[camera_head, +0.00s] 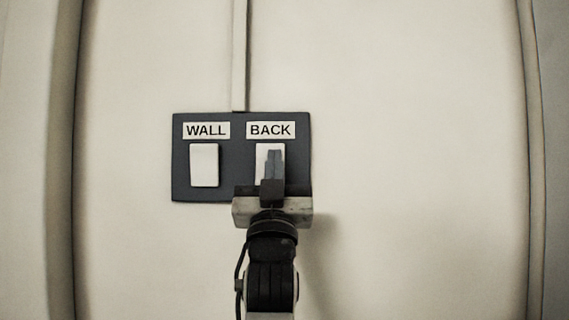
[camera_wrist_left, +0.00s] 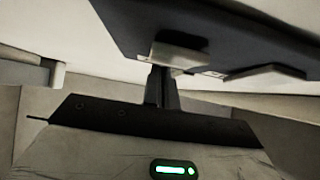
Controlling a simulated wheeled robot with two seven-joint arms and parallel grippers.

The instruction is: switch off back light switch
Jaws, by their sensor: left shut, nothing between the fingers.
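A dark grey switch plate (camera_head: 236,170) is fixed on the pale wall in the head view. The BACK switch (camera_head: 262,152), a white rocker under the label BACK (camera_head: 270,129), is on its right half. The WALL switch (camera_head: 204,165) is on its left half. My left gripper (camera_head: 273,152) is shut and empty, with its fingertips in front of the BACK switch, hiding most of it. In the left wrist view the shut fingers (camera_wrist_left: 161,72) reach up to a white rocker (camera_wrist_left: 180,54) on the dark plate (camera_wrist_left: 130,22). I cannot tell whether they touch it. My right gripper is not in view.
A vertical conduit (camera_head: 240,55) runs up the wall from the plate's top edge. Upright wall trims stand at the far left (camera_head: 62,160) and far right (camera_head: 532,160). The wall to the right of the plate (camera_head: 420,170) is clear.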

